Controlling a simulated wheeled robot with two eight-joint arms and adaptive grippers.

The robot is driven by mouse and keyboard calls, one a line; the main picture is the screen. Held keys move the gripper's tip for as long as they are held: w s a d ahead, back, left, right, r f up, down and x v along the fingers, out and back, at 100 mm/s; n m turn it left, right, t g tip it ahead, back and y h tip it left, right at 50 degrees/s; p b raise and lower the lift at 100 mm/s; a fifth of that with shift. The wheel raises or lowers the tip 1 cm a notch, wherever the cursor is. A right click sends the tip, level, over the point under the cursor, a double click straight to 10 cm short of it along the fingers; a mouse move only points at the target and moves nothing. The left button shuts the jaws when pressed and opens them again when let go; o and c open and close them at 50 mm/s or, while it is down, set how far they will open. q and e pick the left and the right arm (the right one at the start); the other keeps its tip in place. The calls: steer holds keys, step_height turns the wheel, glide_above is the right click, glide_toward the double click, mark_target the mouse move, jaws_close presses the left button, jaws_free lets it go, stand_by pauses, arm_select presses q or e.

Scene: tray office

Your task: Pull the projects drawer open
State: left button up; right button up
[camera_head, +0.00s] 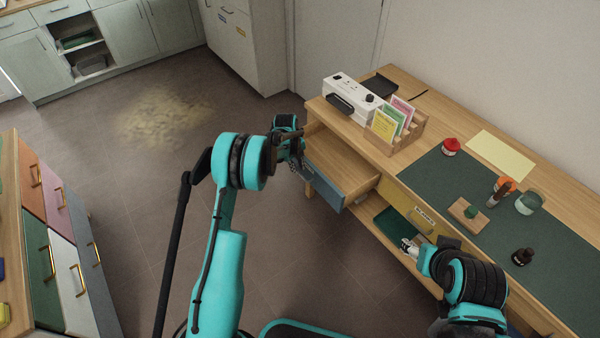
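A desk drawer with a blue-grey front (322,187) stands pulled out from the left part of the wooden desk, and its inside looks empty. My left gripper (298,160) is at the left end of this drawer's front; its fingers are mostly hidden, so I cannot tell whether it grips a handle. A yellow drawer front (398,196) with a small white label sits flush to the right.
On the desk (345,125) are a white box (352,98), a card holder (398,137), a red-topped jar (450,147), a green mat (445,180) and cups. A green item lies on the shelf below. A cabinet (60,235) with coloured drawers stands left. Open floor lies between.

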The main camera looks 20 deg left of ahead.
arm_select(q)
steer(key=shift+w+d+f+b, duration=0.1)
steer(key=shift+f+b, duration=0.05)
steer(key=shift+f, duration=0.45)
steer(key=shift+w+d+f+b, duration=0.1)
steer(key=shift+f+b, duration=0.05)
steer(key=shift+f, duration=0.45)
jaws_close()
steer(key=s+a, duration=0.4)
steer(key=s, duration=0.1)
jaws_free()
